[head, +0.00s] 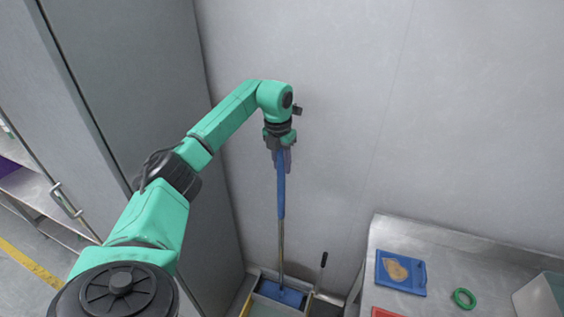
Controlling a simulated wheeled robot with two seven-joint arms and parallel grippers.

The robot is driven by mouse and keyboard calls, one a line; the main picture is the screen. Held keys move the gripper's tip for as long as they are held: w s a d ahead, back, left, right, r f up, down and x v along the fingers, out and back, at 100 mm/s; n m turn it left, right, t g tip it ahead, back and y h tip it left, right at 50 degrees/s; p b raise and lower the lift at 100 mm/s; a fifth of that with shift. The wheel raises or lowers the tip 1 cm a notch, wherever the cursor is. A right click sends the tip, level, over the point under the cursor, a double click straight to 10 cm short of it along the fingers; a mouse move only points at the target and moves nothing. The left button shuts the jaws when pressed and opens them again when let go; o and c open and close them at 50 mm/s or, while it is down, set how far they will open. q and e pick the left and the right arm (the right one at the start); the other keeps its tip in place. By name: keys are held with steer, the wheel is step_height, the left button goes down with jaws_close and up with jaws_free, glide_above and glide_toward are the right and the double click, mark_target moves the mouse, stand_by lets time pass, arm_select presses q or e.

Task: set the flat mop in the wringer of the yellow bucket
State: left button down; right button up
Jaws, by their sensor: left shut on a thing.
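The flat mop has a blue upper handle (281,190) and a metal lower pole. It stands nearly upright near the back wall. Its blue flat head (279,294) is at the bucket at the bottom of the head view. The yellow bucket (246,304) shows only in part, cut off by the lower edge. I cannot tell whether the mop head rests in the wringer or just above it. My left gripper (280,150) is shut on the top of the mop handle. My right gripper is not in view.
A steel table (440,255) stands at the right with a blue board (401,272), a green ring (464,298) and a red board (385,312). A dark-handled tool (322,262) stands beside the mop. A tall grey cabinet (150,70) is close on the left.

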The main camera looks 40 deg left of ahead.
arm_select(q)
steer(key=shift+f, duration=0.1)
steer(key=c, duration=0.6)
jaws_free()
steer(key=shift+r, duration=0.5)
steer(key=r, duration=0.2)
steer(key=r+b, duration=0.1)
steer(key=r, duration=0.2)
steer(key=r+b, duration=0.1)
steer(key=r, duration=0.1)
steer(key=shift+s+d+r, duration=0.1)
steer(key=shift+s+r, duration=0.05)
steer(key=shift+s, duration=0.2)
steer(key=r, duration=0.1)
steer(key=r+p, duration=0.1)
steer(key=r, duration=0.3)
steer(key=shift+s, duration=0.4)
steer(key=shift+d+f, duration=0.1)
